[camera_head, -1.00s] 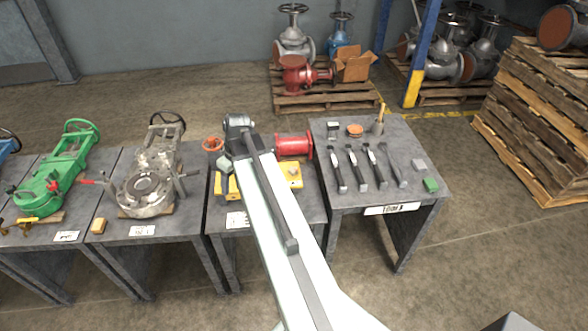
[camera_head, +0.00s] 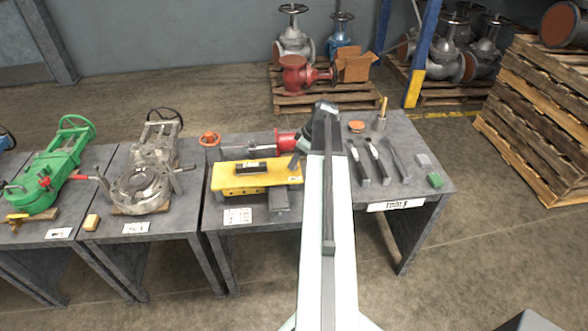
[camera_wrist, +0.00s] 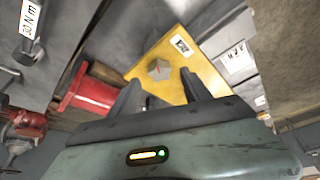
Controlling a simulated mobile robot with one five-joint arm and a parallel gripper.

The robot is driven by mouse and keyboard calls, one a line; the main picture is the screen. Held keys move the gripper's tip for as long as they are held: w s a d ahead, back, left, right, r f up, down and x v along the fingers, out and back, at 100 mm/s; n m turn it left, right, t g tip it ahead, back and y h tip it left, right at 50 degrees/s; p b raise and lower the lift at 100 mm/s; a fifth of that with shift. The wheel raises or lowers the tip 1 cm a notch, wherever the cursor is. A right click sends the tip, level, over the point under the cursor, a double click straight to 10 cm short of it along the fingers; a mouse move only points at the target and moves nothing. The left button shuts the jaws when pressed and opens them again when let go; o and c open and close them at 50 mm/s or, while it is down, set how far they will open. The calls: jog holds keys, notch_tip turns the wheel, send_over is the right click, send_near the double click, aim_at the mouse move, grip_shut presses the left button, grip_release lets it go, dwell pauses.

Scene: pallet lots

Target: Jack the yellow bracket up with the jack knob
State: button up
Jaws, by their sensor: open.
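The yellow bracket (camera_head: 228,183) lies on the third bench, left of my arm in the head view. It also shows in the wrist view as a yellow plate (camera_wrist: 197,62) with a white label. The jack knob (camera_wrist: 158,69), a grey faceted knob with a red mark, is on that plate. My gripper (camera_wrist: 161,78) is open; its two dark fingers point toward the knob, one on each side in the picture. I cannot tell the remaining distance or any contact. In the head view the wrist and arm hide much of the gripper's surroundings.
A red flanged part (camera_head: 285,141) stands behind the bracket, close to my wrist; it also shows in the wrist view (camera_wrist: 88,95). The tool bench at right holds torque tools (camera_head: 378,160) and a green block (camera_head: 435,180).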

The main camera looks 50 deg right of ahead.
jog(key=b+x, duration=0.1)
jog(key=x, duration=0.2)
jog(key=shift+r, duration=0.1)
grip_shut()
